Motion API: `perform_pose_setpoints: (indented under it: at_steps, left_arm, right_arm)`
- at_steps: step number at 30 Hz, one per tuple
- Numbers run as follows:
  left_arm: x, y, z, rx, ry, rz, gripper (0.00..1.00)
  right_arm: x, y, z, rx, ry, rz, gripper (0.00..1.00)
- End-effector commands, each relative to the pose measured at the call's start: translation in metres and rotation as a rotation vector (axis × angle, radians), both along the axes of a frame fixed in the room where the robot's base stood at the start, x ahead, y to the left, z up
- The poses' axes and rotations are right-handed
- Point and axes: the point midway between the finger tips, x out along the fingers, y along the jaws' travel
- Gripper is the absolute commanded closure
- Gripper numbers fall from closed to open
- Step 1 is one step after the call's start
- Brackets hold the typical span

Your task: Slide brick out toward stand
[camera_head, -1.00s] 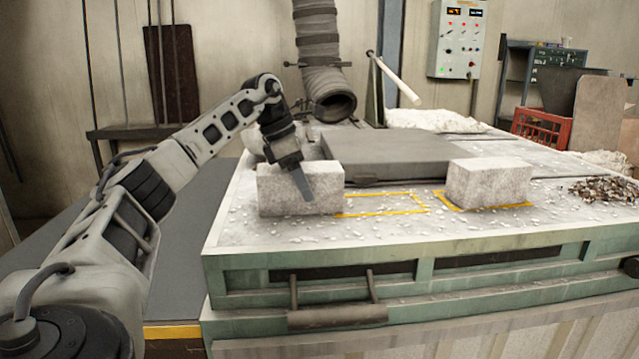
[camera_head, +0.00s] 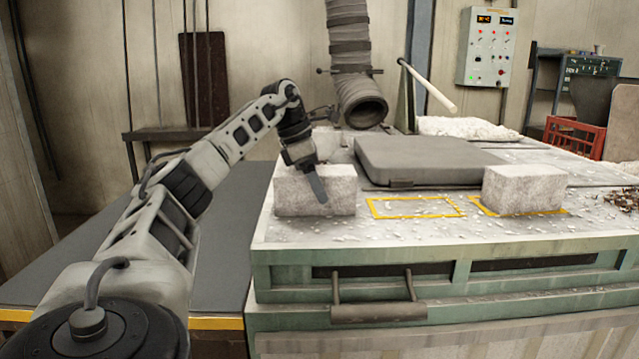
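A pale grey, rough brick (camera_head: 290,198) sits at the left end of the furnace top (camera_head: 400,228), close to its left edge. My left gripper (camera_head: 314,182) reaches over the brick from behind. One dark finger lies against the brick's front face; the other finger is hidden behind it. A second pale brick (camera_head: 522,190) stands at the right on a yellow outline. An empty yellow outline (camera_head: 415,215) lies between the bricks, just right of the held one. I cannot tell which thing is the stand. My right gripper is not in view.
A thick grey lid (camera_head: 425,160) lies behind the bricks. A ribbed duct (camera_head: 355,85) hangs above. A front handle (camera_head: 378,312) juts from the green frame. The dark grey platform (camera_head: 222,235) left of the furnace is clear except for my arm.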

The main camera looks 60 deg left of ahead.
Motion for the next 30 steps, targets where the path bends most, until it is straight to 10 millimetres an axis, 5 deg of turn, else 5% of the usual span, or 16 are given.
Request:
perform_pose_setpoints:
  at_steps: [14,24,30]
  left_arm:
    - [-0.002,0.002,0.009,-0.001,-0.005,0.0,0.06]
    - [-0.025,0.015,0.077,-0.004,-0.011,0.0,0.06]
    - [-0.034,0.02,0.098,-0.001,-0.007,0.001,0.06]
  right_arm:
    - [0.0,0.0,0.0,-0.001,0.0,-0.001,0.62]
    - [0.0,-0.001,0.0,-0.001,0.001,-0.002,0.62]
    - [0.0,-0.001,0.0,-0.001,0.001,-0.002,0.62]
